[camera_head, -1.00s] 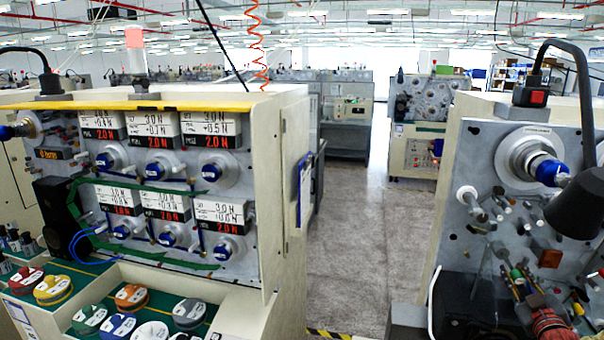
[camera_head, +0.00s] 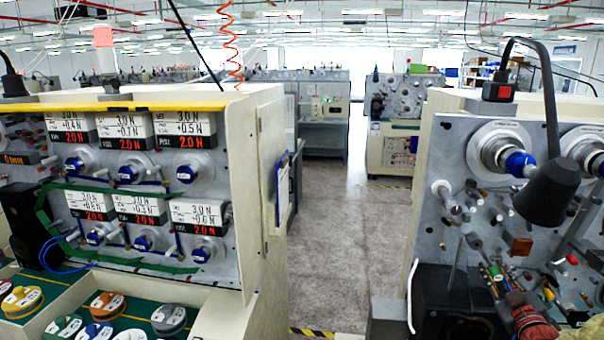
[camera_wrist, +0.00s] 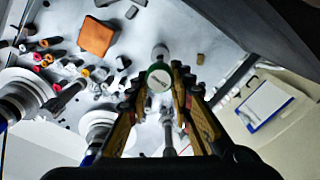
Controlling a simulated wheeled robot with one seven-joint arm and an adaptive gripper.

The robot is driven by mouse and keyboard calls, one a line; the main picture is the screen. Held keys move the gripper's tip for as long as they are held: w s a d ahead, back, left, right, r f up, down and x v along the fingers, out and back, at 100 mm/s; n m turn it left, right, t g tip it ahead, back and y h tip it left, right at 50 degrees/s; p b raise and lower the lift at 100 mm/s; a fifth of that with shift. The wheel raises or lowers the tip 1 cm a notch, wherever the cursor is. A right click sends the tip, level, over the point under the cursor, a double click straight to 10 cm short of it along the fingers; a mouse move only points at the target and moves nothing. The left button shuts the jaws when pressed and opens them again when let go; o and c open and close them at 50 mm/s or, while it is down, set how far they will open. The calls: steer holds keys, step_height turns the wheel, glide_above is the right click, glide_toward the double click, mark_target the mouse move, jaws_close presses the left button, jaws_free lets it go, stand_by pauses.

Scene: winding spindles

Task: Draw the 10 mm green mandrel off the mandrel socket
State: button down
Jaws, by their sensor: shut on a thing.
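In the wrist view, my gripper (camera_wrist: 161,84) is shut on a green-rimmed round piece with a pale face, which I take for the green mandrel (camera_wrist: 159,77). The piece sits between the two fingertips. A pale round post (camera_wrist: 160,53) shows just beyond it and may be the mandrel socket. I cannot tell whether the mandrel is still seated on it or apart. The fingers hide part of the mandrel. My gripper is not clearly visible in the head view.
The wrist view shows an orange block (camera_wrist: 97,36), several small dark pegs, large pale spools (camera_wrist: 22,95) and a clipboard (camera_wrist: 265,104). In the head view, a winding machine (camera_head: 440,150) stands right and a tension panel (camera_head: 130,185) left. A clear aisle (camera_head: 335,230) lies between.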

steer(key=v, duration=0.8)
steer(key=shift+s+b, duration=0.35)
steer(key=shift+s, duration=0.05)
stand_by(0.9)
steer(key=v, duration=1.2)
steer(key=shift+p, duration=0.45)
stand_by(0.5)
